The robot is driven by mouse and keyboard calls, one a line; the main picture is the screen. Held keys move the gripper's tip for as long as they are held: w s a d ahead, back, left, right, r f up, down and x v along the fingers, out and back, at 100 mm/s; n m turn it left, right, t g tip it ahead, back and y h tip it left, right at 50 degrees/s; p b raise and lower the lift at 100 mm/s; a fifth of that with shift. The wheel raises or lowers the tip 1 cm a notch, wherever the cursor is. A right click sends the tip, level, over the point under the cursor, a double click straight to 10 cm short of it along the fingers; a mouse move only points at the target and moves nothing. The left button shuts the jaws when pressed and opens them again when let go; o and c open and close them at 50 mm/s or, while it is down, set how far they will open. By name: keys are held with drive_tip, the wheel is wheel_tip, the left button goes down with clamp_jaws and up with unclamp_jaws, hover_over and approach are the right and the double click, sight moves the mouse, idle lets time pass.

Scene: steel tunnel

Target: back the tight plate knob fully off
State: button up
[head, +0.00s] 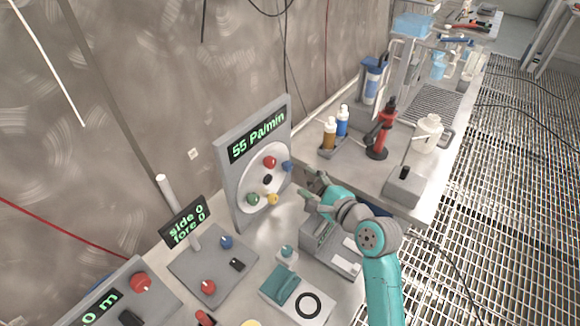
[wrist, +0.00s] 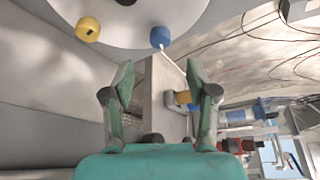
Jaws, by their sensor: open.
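An upright grey panel (head: 222,165) reading "55 Pa/min" carries a round white plate (head: 256,184). On the plate are a red knob (head: 270,162), a blue knob (head: 288,166), a green knob (head: 253,199), a yellow knob (head: 272,199) and a dark centre piece (head: 267,180). Which knob is tight cannot be told. My gripper (head: 309,184) is open and empty, right of the panel.
Grey boxes (head: 345,258) stand below my arm. A display stand (head: 187,222) is left of the panel. Brown and blue bottles (head: 330,134), a red tool (head: 381,135) and a white jug (head: 428,134) stand on the bench behind. Cables hang along the wall.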

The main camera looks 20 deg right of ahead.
sight(291, 168)
drive_tip(key=x, duration=0.8)
drive_tip(key=shift+w, duration=0.15)
drive_tip(key=shift+c, duration=0.3)
clamp_jaws()
